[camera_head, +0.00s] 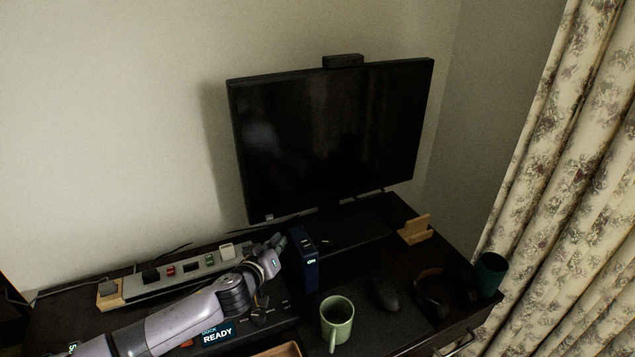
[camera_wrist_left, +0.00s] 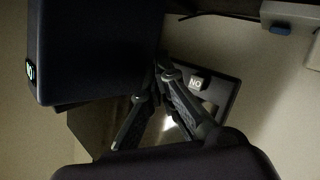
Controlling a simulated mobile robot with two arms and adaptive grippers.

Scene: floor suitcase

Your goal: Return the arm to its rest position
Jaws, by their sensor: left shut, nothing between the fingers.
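My left arm (camera_head: 185,322) reaches in from the lower left of the head view over the desk. My left gripper (camera_head: 278,242) is at its far end, just left of a dark blue upright box (camera_head: 306,262) with a small lit label. In the left wrist view my left gripper (camera_wrist_left: 160,66) has its fingers drawn together at the tips with nothing between them. A dark box (camera_wrist_left: 95,50) with a lit label fills the upper left there, close to the fingers. Whether the fingers touch it I cannot tell. My right gripper is out of view.
A monitor (camera_head: 335,135) stands behind the gripper. A power strip (camera_head: 190,268) lies along the wall, and a dock marked READY (camera_head: 218,335) is beside my forearm. A green mug (camera_head: 337,322), mouse (camera_head: 386,293), headphones (camera_head: 432,296), wooden stand (camera_head: 416,231) and dark green cup (camera_head: 489,273) stand to the right.

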